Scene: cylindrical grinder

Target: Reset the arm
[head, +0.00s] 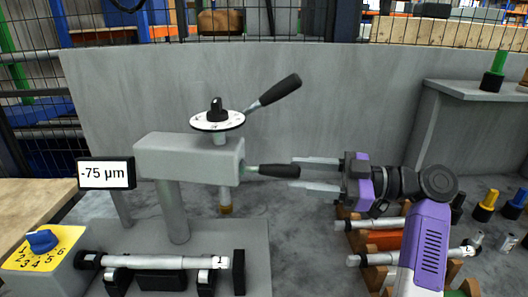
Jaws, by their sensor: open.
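My gripper (292,173), with two pale fingers, is open at the middle right and points left. Its fingertips are close to the black end of a lever handle (275,170) on the side of the grey grinder head (188,154). The gap between the fingers looks empty beyond the handle's end, and I cannot tell whether they touch it. My purple and black arm (425,245) reaches in from the lower right.
A second lever (280,90) rises from the top beside a white dial (217,121). A display (106,173) reads -75 µm. A yellow selector box (42,250) and a cylindrical workpiece (155,262) are at lower left. More cylinders (375,224) lie on a rack under my arm.

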